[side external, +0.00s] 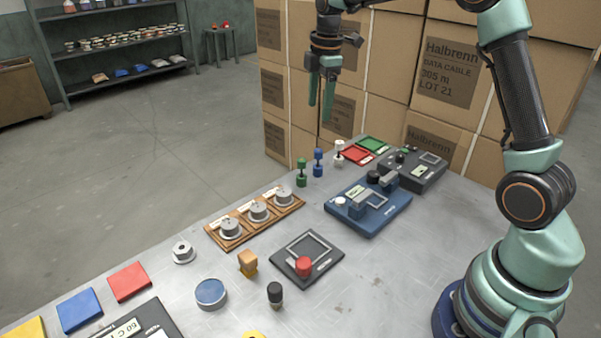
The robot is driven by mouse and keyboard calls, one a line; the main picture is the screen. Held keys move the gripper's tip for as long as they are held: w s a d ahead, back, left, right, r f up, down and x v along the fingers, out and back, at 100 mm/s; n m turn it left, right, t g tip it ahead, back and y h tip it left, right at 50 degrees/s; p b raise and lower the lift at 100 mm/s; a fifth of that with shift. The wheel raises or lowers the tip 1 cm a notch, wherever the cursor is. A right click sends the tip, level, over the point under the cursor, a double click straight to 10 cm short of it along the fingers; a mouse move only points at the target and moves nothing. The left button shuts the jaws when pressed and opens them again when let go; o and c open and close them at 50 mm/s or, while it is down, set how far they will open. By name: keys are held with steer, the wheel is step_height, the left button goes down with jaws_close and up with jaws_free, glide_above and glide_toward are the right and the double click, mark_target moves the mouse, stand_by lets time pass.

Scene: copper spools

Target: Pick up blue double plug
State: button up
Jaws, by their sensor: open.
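The blue double plug (318,163) stands upright near the far edge of the grey metal table. A similar green plug (301,172) stands just left of it, and a white one (339,152) stands to its right. My gripper (320,112) hangs pointing down above the blue plug, apart from it. Its two green fingers are open with nothing between them. How far it sits in front of or behind the plug is hard to tell from this view.
A blue device (380,218) and a dark device (425,175) lie right of the plugs. Red (358,156) and green (372,145) trays sit behind. A wooden rack (285,208) with several spools is nearer left. Stacked cartons (390,95) rise behind the table.

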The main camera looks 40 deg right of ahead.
mark_target(318, 166)
steer(key=w+d+f+n, duration=0.1)
steer(key=f, duration=0.1)
steer(key=w+d+f+n+g, duration=0.1)
steer(key=d+f+n, duration=0.1)
steer(key=f, duration=0.1)
steer(key=w+d+f+n, duration=0.1)
steer(key=w+f, duration=0.1)
steer(key=f, duration=0.1)
steer(key=shift+d+f+n, duration=0.15)
steer(key=shift+n, duration=0.25)
steer(key=shift+d+f+g, duration=0.1)
steer(key=shift+f+g, duration=0.2)
steer(key=shift+f, duration=0.05)
step_height(318, 166, down, 12)
steer(key=shift+d+r, duration=0.1)
jaws_close()
